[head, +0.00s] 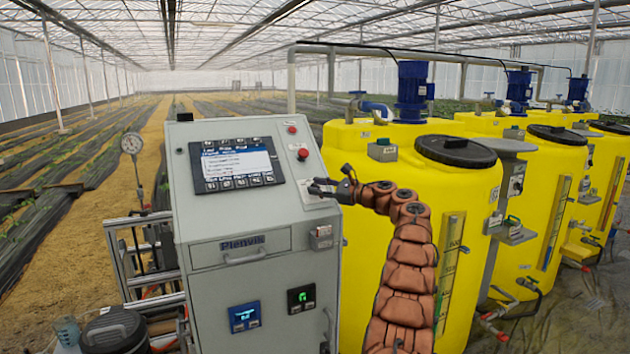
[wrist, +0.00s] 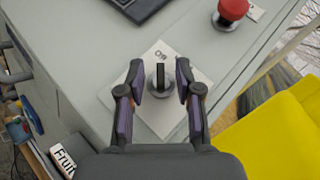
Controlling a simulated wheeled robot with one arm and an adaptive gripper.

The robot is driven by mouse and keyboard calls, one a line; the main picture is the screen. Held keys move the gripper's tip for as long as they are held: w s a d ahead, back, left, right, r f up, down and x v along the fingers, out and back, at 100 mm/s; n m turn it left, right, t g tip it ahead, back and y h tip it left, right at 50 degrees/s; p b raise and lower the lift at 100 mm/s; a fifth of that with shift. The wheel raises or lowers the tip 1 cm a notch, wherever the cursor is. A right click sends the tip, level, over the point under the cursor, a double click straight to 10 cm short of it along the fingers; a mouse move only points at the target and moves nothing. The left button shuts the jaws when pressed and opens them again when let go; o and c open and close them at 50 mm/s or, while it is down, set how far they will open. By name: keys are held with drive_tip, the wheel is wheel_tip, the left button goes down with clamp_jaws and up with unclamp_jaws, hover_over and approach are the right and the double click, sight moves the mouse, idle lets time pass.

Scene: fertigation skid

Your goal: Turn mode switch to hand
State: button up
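The mode switch (wrist: 160,78) is a black rotary knob with an upright bar handle on a pale plate (wrist: 158,122) in the wrist view. The word "Off" is printed just above it, and the bar points roughly toward it. Other position labels are not visible. My gripper (wrist: 160,66) is open, with one finger on each side of the knob and a visible gap on both sides. In the head view my gripper (head: 328,188) is at the right part of the grey cabinet's sloped panel and covers most of the switch.
A red emergency button (wrist: 233,9) sits above right of the switch; it also shows in the head view (head: 303,154). A display screen (head: 236,164) is left of my gripper on the cabinet (head: 210,215). Yellow tanks (head: 380,180) stand close on the right.

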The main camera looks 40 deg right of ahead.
drive_tip(key=shift+w+a, duration=0.15)
drive_tip(key=shift+w, duration=0.55)
clamp_jaws()
